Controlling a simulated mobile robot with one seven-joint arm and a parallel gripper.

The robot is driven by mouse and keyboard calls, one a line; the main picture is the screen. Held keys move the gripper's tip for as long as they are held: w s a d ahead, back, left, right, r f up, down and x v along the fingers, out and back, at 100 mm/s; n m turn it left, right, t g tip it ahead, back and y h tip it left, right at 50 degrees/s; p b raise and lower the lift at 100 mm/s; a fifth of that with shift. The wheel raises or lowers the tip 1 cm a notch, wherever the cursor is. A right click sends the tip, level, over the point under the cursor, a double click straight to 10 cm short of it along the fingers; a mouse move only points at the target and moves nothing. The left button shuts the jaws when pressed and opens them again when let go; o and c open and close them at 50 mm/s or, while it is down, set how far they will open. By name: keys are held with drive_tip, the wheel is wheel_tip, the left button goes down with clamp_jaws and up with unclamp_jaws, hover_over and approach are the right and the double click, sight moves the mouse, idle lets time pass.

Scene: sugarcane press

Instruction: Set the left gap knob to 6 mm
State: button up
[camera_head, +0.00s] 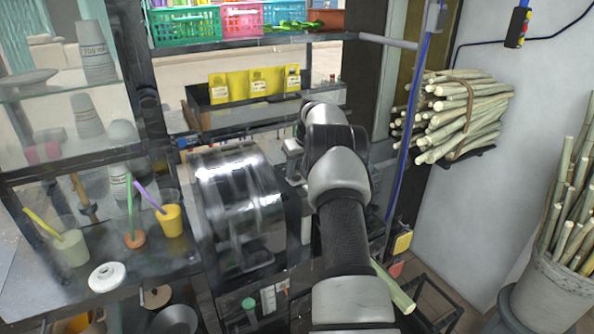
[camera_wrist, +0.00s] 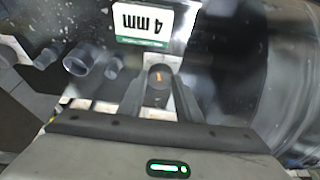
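In the wrist view a dark round knob (camera_wrist: 158,74) with a short orange mark sits between my two fingertips. The fingers of my gripper (camera_wrist: 159,90) flank it closely on both sides and appear to be shut on it. A white plate reading "4 mm" (camera_wrist: 143,22), with a green strip, shows upside down just above the knob. In the head view the shiny metal press housing (camera_head: 238,200) stands left of my arm. My arm hides the knob and most of my gripper there. I cannot tell from these views whether this is the left knob.
A shelf behind holds yellow tags (camera_head: 259,84) and coloured baskets (camera_head: 185,26). Cups with straws (camera_head: 172,220) and a white lid (camera_head: 107,277) stand on the left counter. Cane bundles (camera_head: 465,115) hang on the right wall, and a bucket of cane (camera_head: 553,298) stands at right.

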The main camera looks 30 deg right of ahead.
drive_tip(key=shift+a+m, duration=0.1)
drive_tip(key=shift+m, duration=0.4)
drive_tip(key=shift+m+h, duration=0.6)
drive_tip(key=shift+m, duration=0.5)
drive_tip(key=o, duration=1)
drive_tip(key=shift+o, duration=0.2)
drive_tip(key=shift+r, duration=0.1)
drive_tip(key=b+v, duration=0.1)
drive_tip(key=v, duration=1.6)
drive_tip(key=shift+w+r, duration=0.15)
drive_tip(key=shift+r, duration=0.05)
drive_tip(key=shift+a, duration=0.1)
